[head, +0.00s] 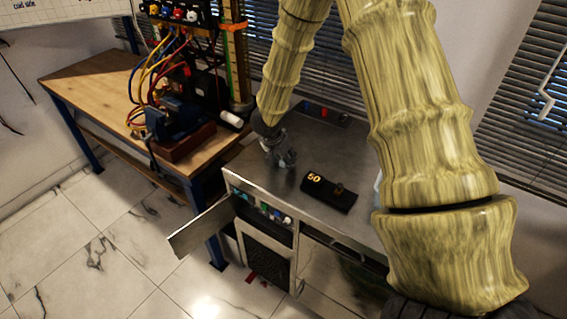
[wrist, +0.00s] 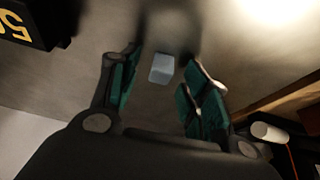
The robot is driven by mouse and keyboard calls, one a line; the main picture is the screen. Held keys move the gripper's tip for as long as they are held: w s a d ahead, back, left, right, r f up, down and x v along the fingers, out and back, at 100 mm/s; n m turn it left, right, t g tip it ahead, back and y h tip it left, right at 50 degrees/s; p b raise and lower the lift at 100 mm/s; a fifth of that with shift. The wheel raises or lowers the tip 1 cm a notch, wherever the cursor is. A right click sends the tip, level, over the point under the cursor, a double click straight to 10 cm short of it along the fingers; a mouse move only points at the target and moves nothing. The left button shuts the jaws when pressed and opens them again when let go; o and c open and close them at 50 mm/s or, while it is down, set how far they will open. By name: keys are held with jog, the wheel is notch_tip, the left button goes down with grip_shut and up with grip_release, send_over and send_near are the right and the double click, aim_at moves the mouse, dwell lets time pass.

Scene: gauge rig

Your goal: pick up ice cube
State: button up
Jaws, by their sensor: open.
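The ice cube (wrist: 161,69) is a small pale grey-blue block in the wrist view. It rests on the grey metal counter top (head: 240,158), in line with the gap between my fingers and a little beyond or near their tips. My gripper (wrist: 160,85) is open, with dark fingers and green pads on either side of that gap. Nothing is held between the pads. In the head view my gripper (head: 280,158) is low over the counter's left part, and the ice cube cannot be made out there.
A black block marked 50 (head: 329,192) lies right of my gripper on the counter. A wooden bench (head: 90,85) with a hose rig (head: 175,110) stands at left, with a white cylinder (head: 231,119) at its edge. An open door panel (head: 203,228) juts from the counter front.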

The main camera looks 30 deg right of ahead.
jog(key=shift+c, duration=0.2)
jog(key=c, duration=0.8)
jog(key=shift+r, duration=0.1)
